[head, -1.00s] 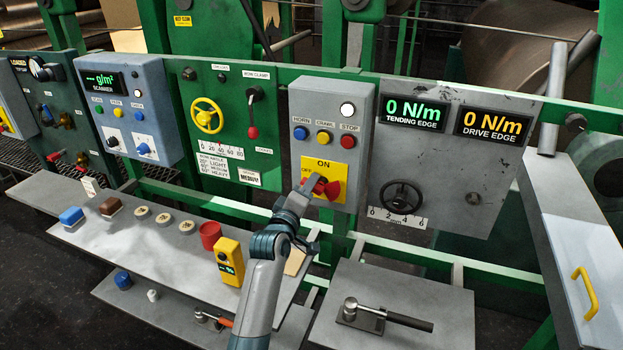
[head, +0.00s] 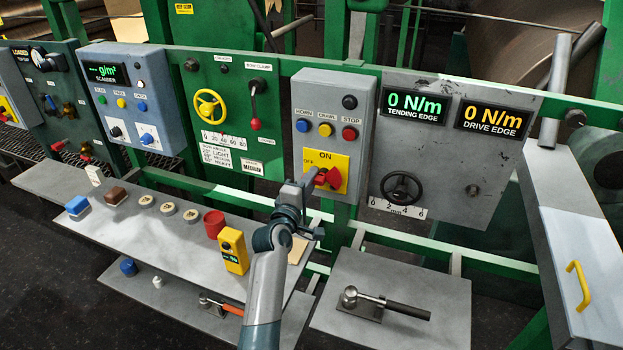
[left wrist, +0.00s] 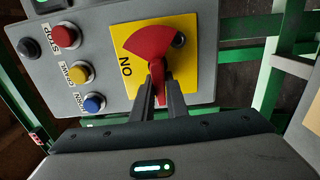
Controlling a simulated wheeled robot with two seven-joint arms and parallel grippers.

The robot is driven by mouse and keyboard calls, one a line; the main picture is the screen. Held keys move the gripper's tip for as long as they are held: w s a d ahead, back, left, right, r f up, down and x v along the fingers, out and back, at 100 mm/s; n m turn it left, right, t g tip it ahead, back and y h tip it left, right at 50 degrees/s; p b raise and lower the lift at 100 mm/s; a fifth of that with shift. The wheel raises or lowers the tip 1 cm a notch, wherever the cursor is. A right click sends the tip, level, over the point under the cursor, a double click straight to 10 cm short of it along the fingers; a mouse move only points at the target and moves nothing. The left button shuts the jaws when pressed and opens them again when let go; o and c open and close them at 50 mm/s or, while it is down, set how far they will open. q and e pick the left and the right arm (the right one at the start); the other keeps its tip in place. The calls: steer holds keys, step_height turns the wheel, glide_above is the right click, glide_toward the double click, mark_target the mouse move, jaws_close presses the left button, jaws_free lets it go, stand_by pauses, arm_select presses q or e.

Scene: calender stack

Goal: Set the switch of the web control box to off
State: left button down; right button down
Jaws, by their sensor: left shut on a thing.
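The web control box (head: 312,147) is a grey box with several round buttons above a yellow plate (head: 342,162) marked ON at the top and OFF at the left. Its red rotary switch (head: 332,178) sits on the plate, with the handle lying toward the OFF side. My left gripper (head: 306,184) is at the switch from the left. In the left wrist view the fingers (left wrist: 160,98) are closed on the red handle (left wrist: 157,72), and ON shows free beside it. The OFF label is hidden there. The round lamp (head: 349,102) above STOP is dark. My right gripper is not seen.
A grey panel (head: 440,160) with two torque displays stands just right of the box, a green panel (head: 240,105) with a yellow handwheel to the left. Below is a grey shelf (head: 120,235) with blocks and a yellow device (head: 233,251).

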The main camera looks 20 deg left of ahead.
arm_select(q)
steer(key=c, duration=1.7)
jaws_free()
steer(key=shift+c, duration=0.2)
steer(key=shift+s, duration=0.1)
steer(key=s+p, duration=0.6)
steer(key=s, duration=1.1)
steer(key=shift+a, duration=0.35)
steer(key=shift+s+f, duration=0.1)
steer(key=shift+s, duration=0.05)
